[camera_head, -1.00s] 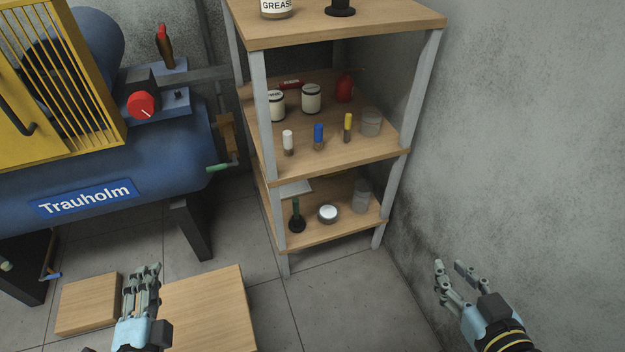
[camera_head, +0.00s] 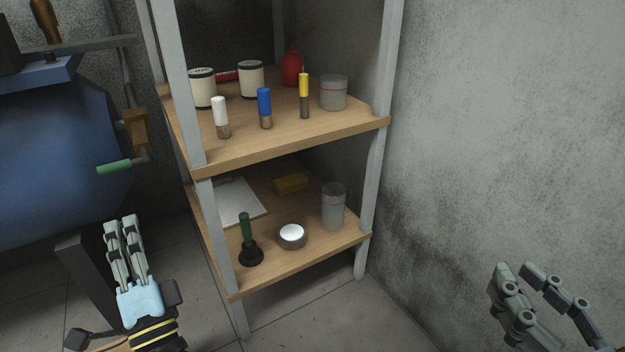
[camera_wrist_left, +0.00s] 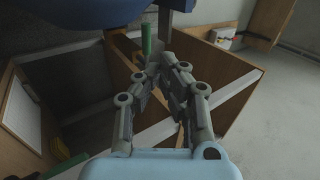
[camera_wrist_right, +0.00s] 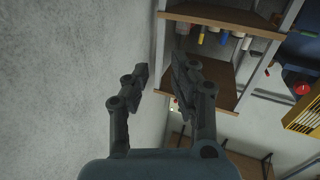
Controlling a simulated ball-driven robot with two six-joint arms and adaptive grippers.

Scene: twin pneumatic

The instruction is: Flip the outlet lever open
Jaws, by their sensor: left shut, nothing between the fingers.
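The outlet lever (camera_head: 120,166) has a green grip and points left from a brass-coloured valve (camera_head: 135,130) at the right end of the blue tank (camera_head: 60,150). A green grip that looks like this lever (camera_wrist_left: 147,38) also shows in the left wrist view, just beyond the fingertips. My left gripper (camera_head: 122,224) is shut and empty, fingers pointing up, below the lever in the head view and apart from it. My right gripper (camera_head: 515,268) is open and empty at the lower right, in front of the wall; its fingers also show apart in the right wrist view (camera_wrist_right: 158,72).
A wooden shelf unit (camera_head: 270,145) with grey posts stands right of the valve. It holds jars, coloured tubes, a red oil can (camera_head: 292,68), a plunger (camera_head: 247,245) and a tin (camera_head: 292,235). A bare grey wall (camera_head: 500,130) fills the right side.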

